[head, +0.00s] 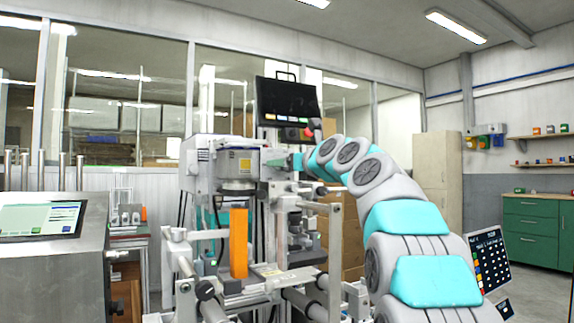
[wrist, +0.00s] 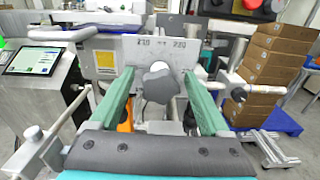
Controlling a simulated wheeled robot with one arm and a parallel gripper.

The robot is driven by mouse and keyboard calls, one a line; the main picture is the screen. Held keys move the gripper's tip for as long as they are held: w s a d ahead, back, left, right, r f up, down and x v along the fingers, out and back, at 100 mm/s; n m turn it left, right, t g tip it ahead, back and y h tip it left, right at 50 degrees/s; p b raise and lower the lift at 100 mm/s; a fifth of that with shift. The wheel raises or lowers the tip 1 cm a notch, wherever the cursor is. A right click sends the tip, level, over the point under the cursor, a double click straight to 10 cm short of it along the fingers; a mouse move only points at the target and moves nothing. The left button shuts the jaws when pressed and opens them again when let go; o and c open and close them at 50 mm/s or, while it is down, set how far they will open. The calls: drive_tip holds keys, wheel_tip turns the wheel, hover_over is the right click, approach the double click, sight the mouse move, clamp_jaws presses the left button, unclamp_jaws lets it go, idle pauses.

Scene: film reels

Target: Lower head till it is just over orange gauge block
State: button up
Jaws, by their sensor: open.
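The orange gauge block (head: 238,243) stands upright on the machine's base in the head view. A sliver of orange (wrist: 125,120) shows beside the left finger in the wrist view. The machine's grey head (head: 238,170) is above the block, with a gap between its underside and the block's top. A dark grey lobed knob (wrist: 163,84) sits on a light metal plate (wrist: 110,58) in the wrist view. My gripper (wrist: 160,76) is open, its green fingers on either side of the knob. In the head view my gripper (head: 295,161) is at the right side of the head.
A monitor (head: 287,101) stands above the machine. Metal rods and clamps (head: 200,290) surround the base. A steel cabinet with a screen (head: 40,219) is at left. Stacked brown boxes (wrist: 270,70) stand on a blue pallet at right.

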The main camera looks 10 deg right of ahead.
clamp_jaws()
idle(0.6)
